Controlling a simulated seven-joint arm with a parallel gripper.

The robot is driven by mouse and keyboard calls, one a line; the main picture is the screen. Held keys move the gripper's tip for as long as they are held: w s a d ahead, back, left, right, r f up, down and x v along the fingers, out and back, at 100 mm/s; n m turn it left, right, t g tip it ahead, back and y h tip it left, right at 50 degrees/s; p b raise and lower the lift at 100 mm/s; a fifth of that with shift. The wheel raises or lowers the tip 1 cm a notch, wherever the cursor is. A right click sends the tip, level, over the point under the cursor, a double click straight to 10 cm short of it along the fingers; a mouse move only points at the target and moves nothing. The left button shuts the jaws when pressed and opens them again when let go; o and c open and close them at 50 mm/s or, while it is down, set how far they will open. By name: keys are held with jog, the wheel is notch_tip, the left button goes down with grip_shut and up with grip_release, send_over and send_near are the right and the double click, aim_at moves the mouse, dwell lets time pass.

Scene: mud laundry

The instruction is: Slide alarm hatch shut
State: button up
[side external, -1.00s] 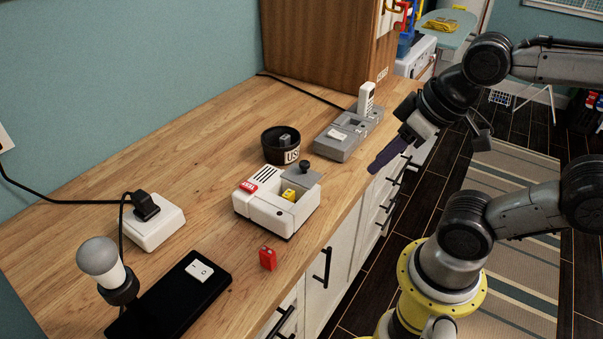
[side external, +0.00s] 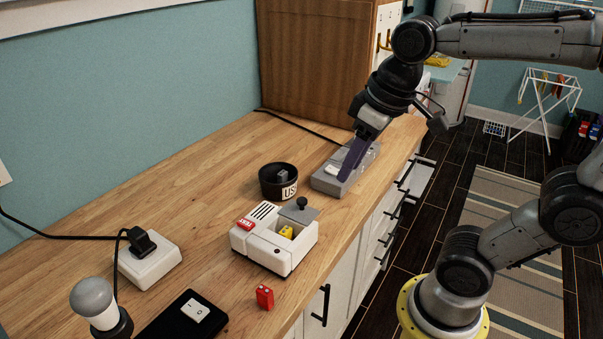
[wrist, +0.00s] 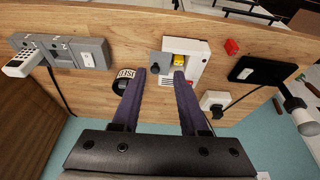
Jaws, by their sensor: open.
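The white alarm box (side external: 262,252) stands on the wooden counter, with a red TEST label and a slotted grille on top. Its grey hatch (side external: 299,212) with a dark round knob (side external: 301,202) is slid toward the back right. The compartment is uncovered, and a yellow block (side external: 286,232) shows inside. In the wrist view the alarm box (wrist: 200,50), hatch (wrist: 164,66) and yellow block (wrist: 180,60) lie beyond the fingertips. My gripper (side external: 347,176) is open and empty, above the counter to the right of the alarm. Its purple fingers (wrist: 165,76) stand apart.
A black cup (side external: 273,186) stands just behind the alarm. A grey phone base (side external: 326,184) is behind my gripper. A red block (side external: 265,297) lies in front of the alarm.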

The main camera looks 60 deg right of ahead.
aim_at(302, 199)
jog(key=w+f+g, duration=0.1)
jog(key=w, duration=0.2)
jog(key=w+f+g, duration=0.1)
jog(key=w+f, duration=0.1)
jog(key=w, duration=0.2)
jog(key=w+f+g, duration=0.1)
jog(key=w+f, duration=0.1)
jog(key=w, duration=0.1)
jog(key=shift+w+d+f+g, duration=0.25)
jog(key=shift+w+d+g, duration=0.1)
jog(key=shift+g, duration=0.05)
notch_tip(302, 199, down, 6)
jog(key=shift+s+r, duration=0.1)
notch_tip(302, 199, up, 2)
jog(key=shift+r, duration=0.15)
jog(key=shift+a+r, duration=0.15)
jog(key=shift+a, duration=0.2)
jog(key=a, duration=0.4)
jog(key=d, duration=0.4)
jog(key=shift+d, duration=0.1)
jog(key=shift+d+f, duration=0.25)
jog(key=shift+d, duration=0.05)
jog(key=shift+f, duration=1.25)
